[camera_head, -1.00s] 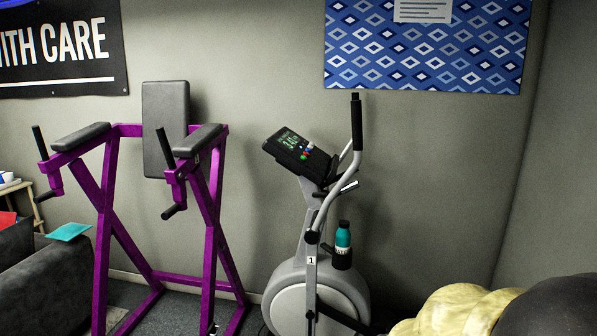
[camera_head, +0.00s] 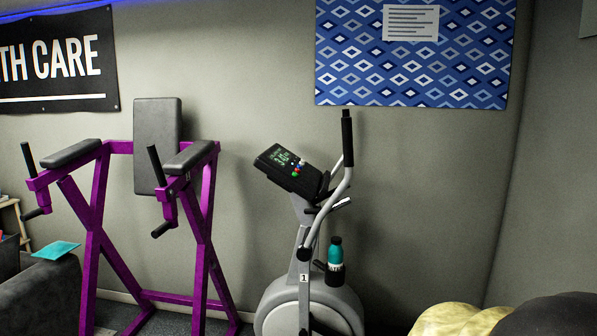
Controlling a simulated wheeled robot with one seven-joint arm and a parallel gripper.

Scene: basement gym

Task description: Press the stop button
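An elliptical trainer (camera_head: 308,302) stands against the wall, right of centre. Its tilted dark console (camera_head: 285,168) has a screen with green markings (camera_head: 281,158). Small coloured buttons sit on the console's right part: a red one (camera_head: 297,168) and a green one (camera_head: 295,174) show, with blue and white spots just above. They are too small to read any label, so I cannot tell for sure which is the stop button. My gripper is not in view, and nothing touches the console.
A purple exercise frame (camera_head: 97,220) with black pads stands left of the trainer. A dark sofa-like piece (camera_head: 55,300) with a teal item (camera_head: 56,250) is at lower left. A teal bottle (camera_head: 335,252) sits on the trainer. A yellowish rounded shape (camera_head: 450,320) fills the lower right.

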